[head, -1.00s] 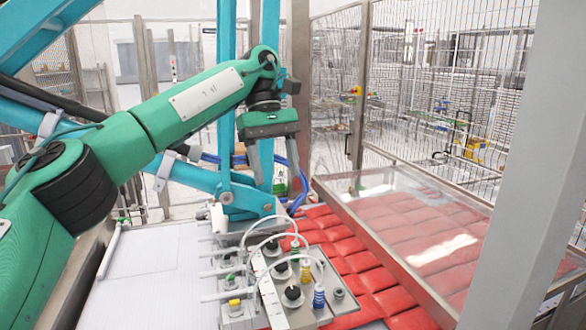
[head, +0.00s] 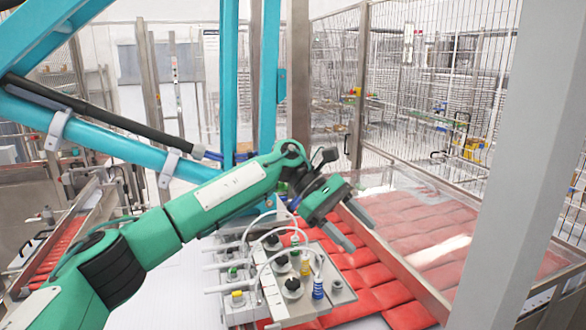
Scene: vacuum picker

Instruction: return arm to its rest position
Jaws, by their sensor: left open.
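My left arm, green with black joints, comes in from the lower left of the head view. Its left gripper (head: 358,230) is open, with two grey fingers apart and nothing between them. It is tilted down to the right, over the red padded surface (head: 375,278). My right gripper is not in view.
A clear panel with a metal frame (head: 398,262) stands to the right of the gripper. A grey post (head: 500,165) rises at the right. Teal beams (head: 100,143) cross the left and middle. Wire fencing (head: 425,80) closes off the back.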

